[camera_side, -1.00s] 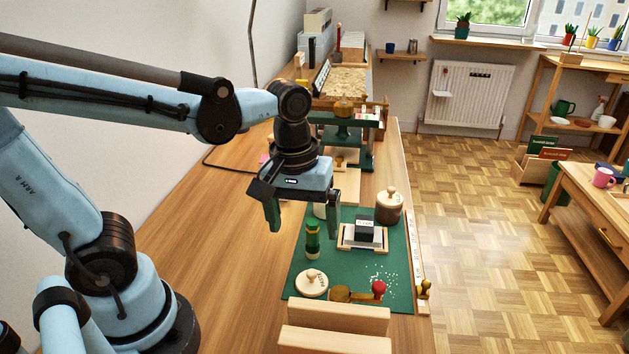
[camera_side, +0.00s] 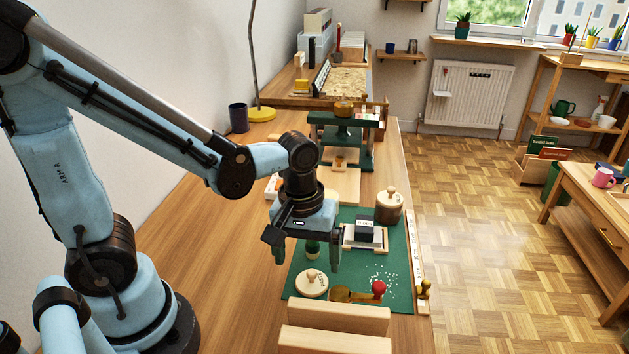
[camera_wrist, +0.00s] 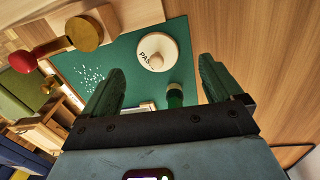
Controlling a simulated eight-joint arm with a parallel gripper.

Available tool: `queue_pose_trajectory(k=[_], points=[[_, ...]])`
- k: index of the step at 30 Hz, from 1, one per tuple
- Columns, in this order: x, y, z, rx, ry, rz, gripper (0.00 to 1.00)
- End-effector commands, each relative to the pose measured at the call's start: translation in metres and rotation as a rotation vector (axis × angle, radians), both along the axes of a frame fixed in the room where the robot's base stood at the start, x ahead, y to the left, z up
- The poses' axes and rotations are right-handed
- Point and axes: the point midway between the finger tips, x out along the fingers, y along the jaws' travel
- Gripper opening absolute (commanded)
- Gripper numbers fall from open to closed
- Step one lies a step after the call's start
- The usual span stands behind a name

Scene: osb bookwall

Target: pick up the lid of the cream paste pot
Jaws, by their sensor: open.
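A round cream lid (camera_side: 312,284) with a knob lies on the green mat (camera_side: 405,285), near its front left corner. In the wrist view the lid (camera_wrist: 157,58) shows part of a dark word, "PAS", and lies ahead, between and beyond my fingertips. My gripper (camera_side: 308,256) is open and empty, above the mat and behind the lid in the side view. Its two green fingers also frame the wrist view (camera_wrist: 160,72). The cream pot is hidden behind my gripper in the side view.
A green bottle (camera_side: 313,249) stands behind the lid, between my fingers as pictured. A brass-coloured piece with a red knob (camera_side: 379,288) lies right of the lid. Wooden blocks (camera_side: 335,318) are in front. A brown lidded pot (camera_side: 389,207) stands at the back right.

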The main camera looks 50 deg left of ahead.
Motion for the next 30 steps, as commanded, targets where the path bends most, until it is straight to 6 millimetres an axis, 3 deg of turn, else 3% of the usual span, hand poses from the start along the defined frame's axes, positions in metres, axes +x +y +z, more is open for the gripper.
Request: queue_pose_trajectory(k=[13,25,30], points=[[0.006,-0.003,-0.041,0.0,0.0,0.0,0.93],[0.006,-0.003,-0.047,0.0,0.0,-0.001,0.93],[0.006,-0.003,-0.047,0.0,0.0,-0.001,0.67]])
